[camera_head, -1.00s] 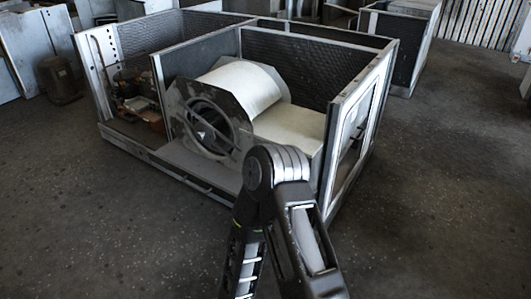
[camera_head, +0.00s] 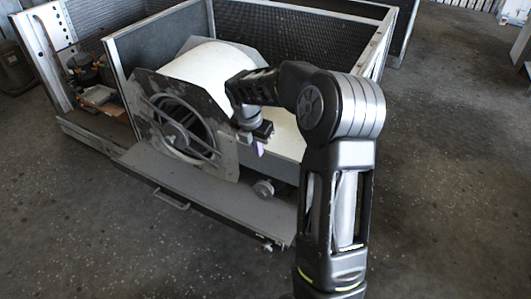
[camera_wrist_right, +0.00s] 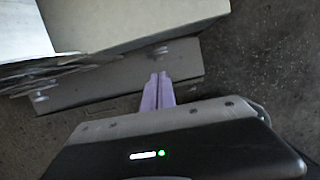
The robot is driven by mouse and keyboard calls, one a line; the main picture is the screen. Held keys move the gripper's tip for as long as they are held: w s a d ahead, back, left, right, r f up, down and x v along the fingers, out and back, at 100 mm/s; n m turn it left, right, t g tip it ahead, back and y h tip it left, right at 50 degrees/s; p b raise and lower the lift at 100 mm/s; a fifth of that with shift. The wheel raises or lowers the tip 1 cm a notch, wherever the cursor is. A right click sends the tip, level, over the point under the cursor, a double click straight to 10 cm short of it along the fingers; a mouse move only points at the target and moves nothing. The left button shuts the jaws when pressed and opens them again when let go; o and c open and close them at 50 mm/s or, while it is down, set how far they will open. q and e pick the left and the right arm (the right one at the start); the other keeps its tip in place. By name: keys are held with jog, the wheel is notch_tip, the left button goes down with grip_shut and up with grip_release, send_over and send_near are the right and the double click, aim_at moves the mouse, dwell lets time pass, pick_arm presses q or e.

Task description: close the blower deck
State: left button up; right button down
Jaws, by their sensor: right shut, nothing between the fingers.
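The blower deck (camera_head: 215,205) is a grey sheet-metal tray with a handle (camera_head: 172,200) on its front edge. It sticks out past the front of the housing (camera_head: 300,30). The blower (camera_head: 185,125), with a white drum and dark round inlet, stands on it. My right gripper (camera_head: 257,148), with purple fingertips, is shut and empty, in front of the blower's right side and above the deck. In the right wrist view its fingertips (camera_wrist_right: 158,90) appear over a grey metal strip (camera_wrist_right: 115,85) beside a pale box surface (camera_wrist_right: 130,22). Contact cannot be told. My left gripper is not in view.
A compartment with machinery (camera_head: 95,90) lies left of the blower. A small round knob-like part (camera_head: 264,188) sits near the deck's right end. Open concrete floor (camera_head: 80,220) lies in front and to the right (camera_head: 450,150).

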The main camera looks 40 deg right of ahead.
dwell(0.3)
jog(key=w+d+f, duration=0.2)
jog(key=d+f, duration=0.4)
jog(key=f, duration=0.3)
jog(key=shift+f, duration=0.4)
dwell(0.3)
